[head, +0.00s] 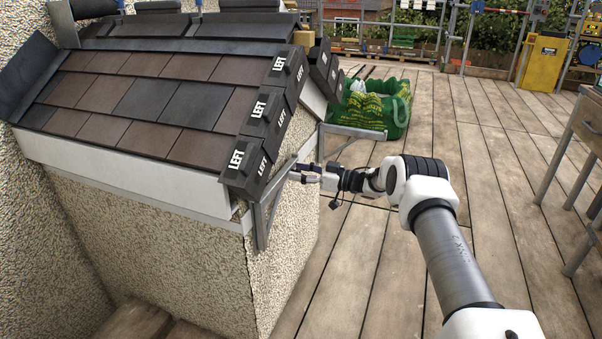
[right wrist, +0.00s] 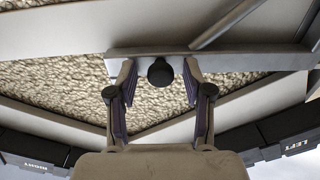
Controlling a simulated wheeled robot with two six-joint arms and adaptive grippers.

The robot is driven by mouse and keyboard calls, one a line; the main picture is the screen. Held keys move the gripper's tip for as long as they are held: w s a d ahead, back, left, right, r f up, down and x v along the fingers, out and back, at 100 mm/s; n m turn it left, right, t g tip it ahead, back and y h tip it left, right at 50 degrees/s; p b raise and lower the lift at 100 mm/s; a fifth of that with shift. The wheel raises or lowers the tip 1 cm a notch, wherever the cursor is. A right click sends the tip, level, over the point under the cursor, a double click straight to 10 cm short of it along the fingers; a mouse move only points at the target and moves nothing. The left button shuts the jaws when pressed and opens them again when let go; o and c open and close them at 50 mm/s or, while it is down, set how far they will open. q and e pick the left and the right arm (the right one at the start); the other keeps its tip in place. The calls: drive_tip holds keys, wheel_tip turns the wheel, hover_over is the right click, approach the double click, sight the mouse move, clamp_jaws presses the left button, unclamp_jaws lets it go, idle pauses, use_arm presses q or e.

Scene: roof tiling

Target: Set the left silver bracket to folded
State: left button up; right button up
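The left silver bracket (head: 260,225) is on the near part of the pebble-dashed gable wall, below the dark verge tiles marked LEFT. Its bar and slanting brace show; I cannot tell its exact angle to the wall. In the right wrist view its flat bar (right wrist: 235,61) crosses the top, with a round black knob (right wrist: 160,72) on it. My right gripper (head: 300,172) is at the bracket. In the wrist view the gripper (right wrist: 160,75) has its fingers on either side of the knob, with gaps on both sides. My left gripper is not in view.
A second silver bracket (head: 355,132) sticks out from the far part of the wall. A green bag (head: 372,105) stands behind it on the plank deck. A workbench (head: 585,125) is at the right. The deck in between is clear.

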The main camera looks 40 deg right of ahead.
drive_tip(key=shift+s, duration=0.1)
drive_tip(key=v, duration=1.2)
drive_tip(key=shift+f, duration=0.1)
